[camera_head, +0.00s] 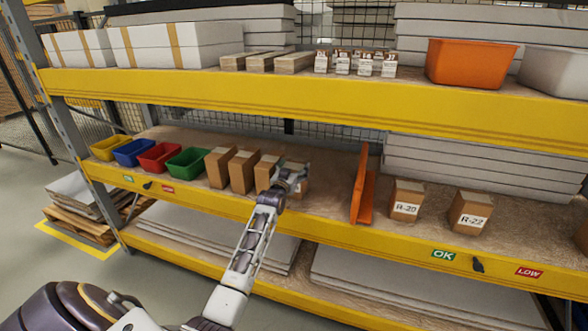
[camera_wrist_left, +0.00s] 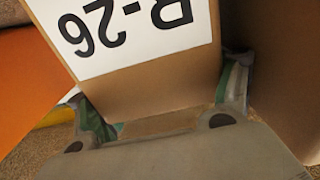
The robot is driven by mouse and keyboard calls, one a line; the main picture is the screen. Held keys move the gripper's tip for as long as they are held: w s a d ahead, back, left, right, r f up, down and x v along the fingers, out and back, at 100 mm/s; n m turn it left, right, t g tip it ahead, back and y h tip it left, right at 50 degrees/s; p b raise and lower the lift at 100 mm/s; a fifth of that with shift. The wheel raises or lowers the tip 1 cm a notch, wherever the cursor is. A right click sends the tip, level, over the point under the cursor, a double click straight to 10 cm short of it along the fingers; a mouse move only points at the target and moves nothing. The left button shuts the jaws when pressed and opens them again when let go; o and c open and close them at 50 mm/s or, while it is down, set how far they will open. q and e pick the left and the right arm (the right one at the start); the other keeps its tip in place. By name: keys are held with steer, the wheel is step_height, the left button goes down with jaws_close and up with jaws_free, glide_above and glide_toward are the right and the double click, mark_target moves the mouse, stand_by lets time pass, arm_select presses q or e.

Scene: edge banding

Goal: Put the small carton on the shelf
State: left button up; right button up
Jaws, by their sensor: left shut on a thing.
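The small carton is brown with a white label reading R-26, upside down in the left wrist view (camera_wrist_left: 150,85). In the head view only part of this carton (camera_head: 303,182) shows behind my gripper, at the right end of a row of brown cartons (camera_head: 242,171) on the middle shelf (camera_head: 330,190). My left gripper (camera_head: 290,179) is shut on it; its fingers (camera_wrist_left: 165,108) lie on either side of the carton in the wrist view. I cannot tell whether the carton's base touches the shelf. My right gripper is not in view.
An orange divider (camera_head: 362,190) stands to the right, with bare shelf between. Beyond it are cartons R-20 (camera_head: 405,200) and R-22 (camera_head: 470,211). Coloured bins (camera_head: 159,157) stand at the left. The yellow upper beam (camera_head: 300,110) runs overhead. In the wrist view a neighbouring carton (camera_wrist_left: 270,70) is close.

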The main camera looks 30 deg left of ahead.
arm_select(q)
steer(key=o, duration=1.4)
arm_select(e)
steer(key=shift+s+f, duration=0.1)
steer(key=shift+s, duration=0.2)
arm_select(q)
steer(key=shift+s+r, duration=0.1)
steer(key=shift+s+d, duration=0.2)
steer(key=shift+s, duration=0.45)
steer(key=shift+s+d, duration=0.15)
steer(key=shift+s, duration=0.55)
steer(key=v, duration=0.9)
steer(key=shift+p, duration=0.45)
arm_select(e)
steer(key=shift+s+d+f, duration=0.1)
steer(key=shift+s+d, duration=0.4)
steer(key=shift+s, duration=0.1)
